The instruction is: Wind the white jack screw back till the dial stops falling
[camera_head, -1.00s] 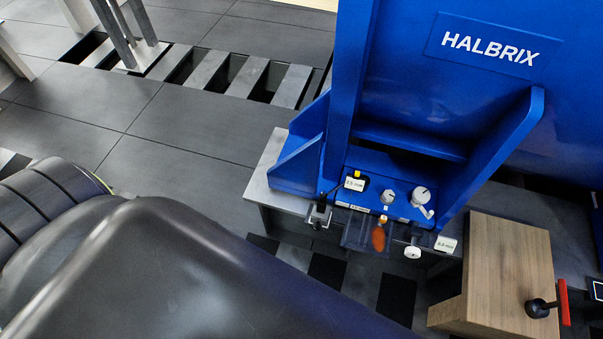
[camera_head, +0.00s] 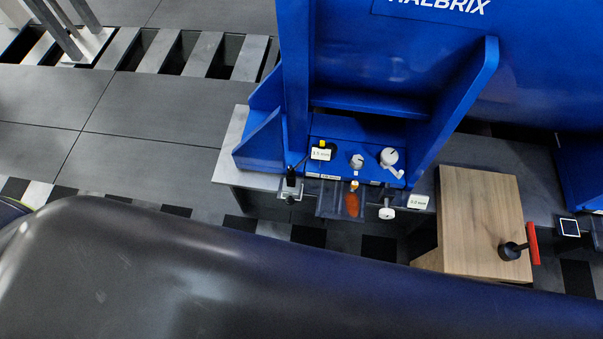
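A blue motor frame (camera_head: 390,50) stands on a grey plinth. At its foot is a row of small fittings. A white knob with a pointer (camera_head: 389,157) and a smaller white knob (camera_head: 357,161) sit on the blue foot. A white round head (camera_head: 387,213) sticks out at the front edge below them. I cannot tell for sure which white part is the jack screw. Two white readouts, one on the foot (camera_head: 320,153) and one at the right (camera_head: 418,202), carry text too small to read surely. Neither gripper shows.
An orange piece (camera_head: 352,204) lies in a clear tray at the front edge. A large dark part of my own body fills the lower left. Floor slots (camera_head: 185,52) lie behind.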

